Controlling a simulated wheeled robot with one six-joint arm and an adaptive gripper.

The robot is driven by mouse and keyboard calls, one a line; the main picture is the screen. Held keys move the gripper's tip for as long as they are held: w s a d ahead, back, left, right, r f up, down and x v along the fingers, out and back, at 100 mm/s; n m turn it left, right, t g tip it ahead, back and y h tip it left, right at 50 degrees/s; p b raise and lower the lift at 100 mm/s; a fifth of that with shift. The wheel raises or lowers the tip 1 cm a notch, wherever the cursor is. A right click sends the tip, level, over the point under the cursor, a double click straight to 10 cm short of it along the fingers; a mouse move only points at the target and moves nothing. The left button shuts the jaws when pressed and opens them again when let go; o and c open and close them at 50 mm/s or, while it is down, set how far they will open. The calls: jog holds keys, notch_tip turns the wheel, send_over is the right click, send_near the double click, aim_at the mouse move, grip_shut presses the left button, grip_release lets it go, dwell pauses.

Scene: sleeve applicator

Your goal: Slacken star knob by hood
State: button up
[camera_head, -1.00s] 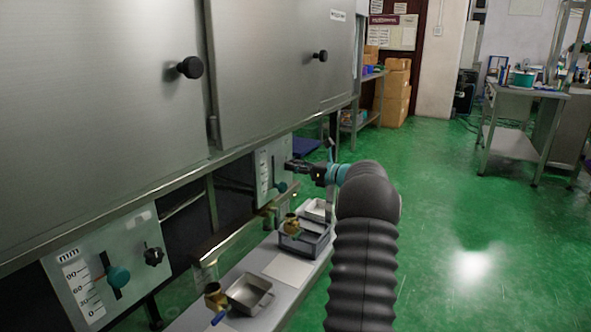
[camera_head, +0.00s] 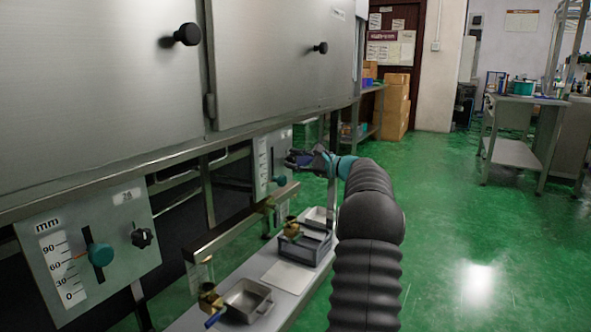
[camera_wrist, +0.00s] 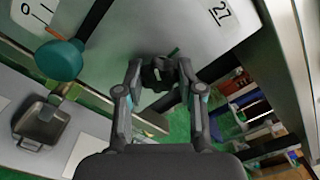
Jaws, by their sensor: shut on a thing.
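The black star knob (camera_wrist: 158,74) sits on the far grey panel, marked 27 in the wrist view; that panel also shows in the head view (camera_head: 262,163). My gripper (camera_wrist: 160,80) is shut on this star knob, with one finger on each side, and partly hides it. In the head view my gripper (camera_head: 296,158) is at the right part of the far panel, and the knob is hard to make out there. A teal knob (camera_wrist: 60,60) on a slotted scale is beside it, apart from my fingers.
A nearer panel (camera_head: 55,228), marked 28, has its own black star knob (camera_head: 142,237) and teal knob (camera_head: 101,255). Steel hoods (camera_head: 280,60) overhang the panels. Below is a bench (camera_head: 205,317) with trays and brass parts. Green floor on the right is clear.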

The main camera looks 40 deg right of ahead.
jog(key=n+b, duration=0.2)
jog(key=n, duration=0.1)
jog(key=shift+f, duration=0.1)
jog(key=n, duration=0.2)
jog(key=shift+n+b, duration=0.3)
jog(key=shift+b, duration=0.05)
jog(key=n, duration=1.2)
jog(key=shift+n, duration=0.3)
jog(key=n, duration=0.5)
jog(key=shift+n, duration=0.3)
jog(key=o, duration=1.1)
jog(key=shift+o, duration=0.2)
